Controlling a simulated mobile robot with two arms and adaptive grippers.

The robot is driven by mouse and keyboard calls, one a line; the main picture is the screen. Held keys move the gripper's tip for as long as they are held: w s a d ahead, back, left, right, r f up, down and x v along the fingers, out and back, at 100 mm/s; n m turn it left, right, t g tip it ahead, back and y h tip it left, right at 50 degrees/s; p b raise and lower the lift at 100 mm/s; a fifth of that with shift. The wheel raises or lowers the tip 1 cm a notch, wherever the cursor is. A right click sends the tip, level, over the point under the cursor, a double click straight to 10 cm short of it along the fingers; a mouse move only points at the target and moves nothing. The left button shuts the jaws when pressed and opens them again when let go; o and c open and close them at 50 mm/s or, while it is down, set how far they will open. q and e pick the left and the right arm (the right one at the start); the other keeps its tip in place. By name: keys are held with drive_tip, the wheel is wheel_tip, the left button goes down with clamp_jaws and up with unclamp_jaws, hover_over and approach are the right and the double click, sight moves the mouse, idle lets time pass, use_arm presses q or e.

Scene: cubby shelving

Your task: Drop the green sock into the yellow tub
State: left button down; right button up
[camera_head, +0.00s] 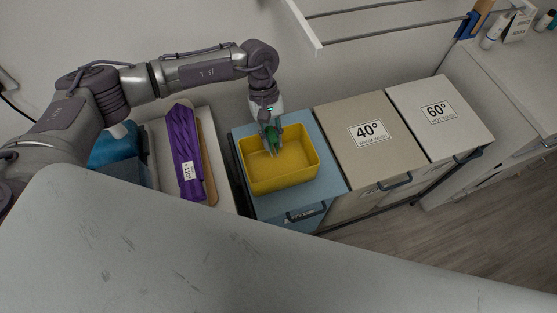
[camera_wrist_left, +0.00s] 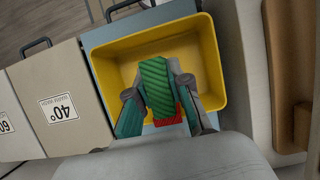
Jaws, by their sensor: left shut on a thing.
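The yellow tub (camera_head: 297,182) stands on the blue lid (camera_head: 323,166) of the leftmost laundry bin. It also shows in the left wrist view (camera_wrist_left: 210,60), and its visible floor is bare. My left gripper (camera_head: 271,142) points down over the tub's back edge. It is shut on the green sock (camera_wrist_left: 156,86), which lies between the two fingers; the sock also shows in the head view (camera_head: 272,137). I cannot tell how far the sock is above the tub floor. A small red thing (camera_wrist_left: 168,121) shows just below the sock in the wrist view. My right gripper is not in view.
Beige bins marked 40° (camera_head: 368,140) and 60° (camera_head: 438,111) stand to the right. A folded purple umbrella (camera_head: 184,150) lies to the left, with a blue container (camera_head: 115,152) beyond it. A drying rack (camera_head: 370,30) hangs above the bins.

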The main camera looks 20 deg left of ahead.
use_arm(q)
drive_tip(key=shift+a+f+b, duration=0.15)
drive_tip(key=shift+f+b, duration=0.65)
drive_tip(key=shift+f, duration=1.95)
drive_tip(key=c, duration=1)
unclamp_jaws()
drive_tip(key=v, duration=1.2)
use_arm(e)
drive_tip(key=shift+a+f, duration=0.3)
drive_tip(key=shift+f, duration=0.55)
